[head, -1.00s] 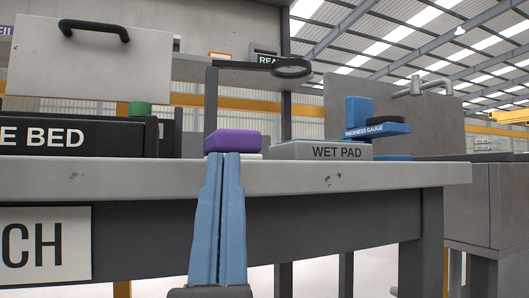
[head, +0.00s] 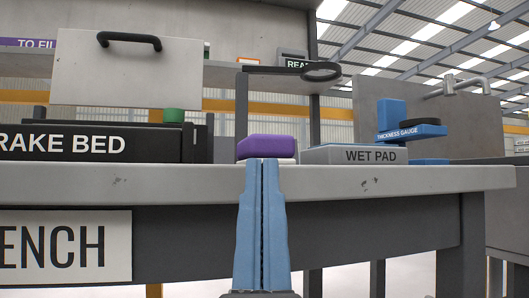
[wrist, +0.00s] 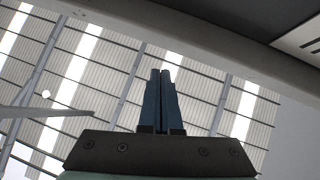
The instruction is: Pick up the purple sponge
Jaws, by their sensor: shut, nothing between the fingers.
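The purple sponge (head: 266,147) lies on a thin white piece (head: 268,160) near the front of the grey stone slab (head: 400,181) in the head view. My gripper (head: 263,165) has its two blue fingers pressed together, pointing up, with nothing between them. In the head view the fingertips overlap the slab's front edge just below the sponge. I cannot tell the exact gap in depth. In the wrist view my gripper (wrist: 161,74) points up beside the slab's underside (wrist: 190,30), with the roof behind. The sponge does not show in the wrist view.
The black brake bed (head: 90,142) stands left of the sponge with a green piece (head: 174,115) behind. The grey wet pad (head: 354,154) is close on the right. A blue thickness gauge (head: 392,120) stands farther right. A dark ring-ended arm (head: 320,71) overhangs behind.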

